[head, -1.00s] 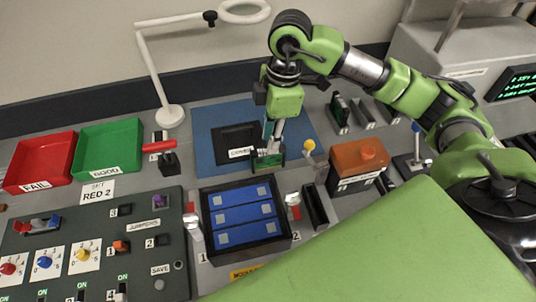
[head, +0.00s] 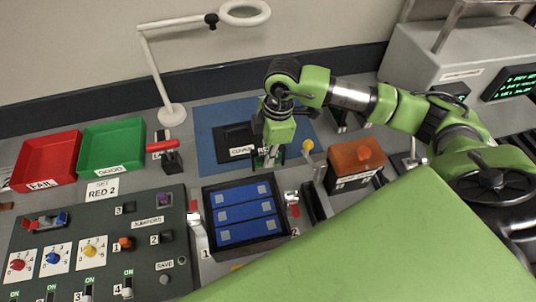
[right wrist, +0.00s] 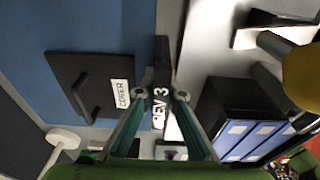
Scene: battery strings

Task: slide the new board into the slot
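My right gripper (head: 266,157) points down at the right part of the blue mat. In the head view the board's green face (head: 269,161) shows partly beneath the fingers; the rest is hidden. Which empty place is the slot, I cannot tell. My left gripper is not in view.
A black cover (head: 236,140) lies on the blue mat (head: 206,140) beside my gripper. A black box with blue modules (head: 242,215) and red-handled latches stands in front. An orange-topped block (head: 356,157) is at the right. A magnifier lamp (head: 172,114) stands behind left.

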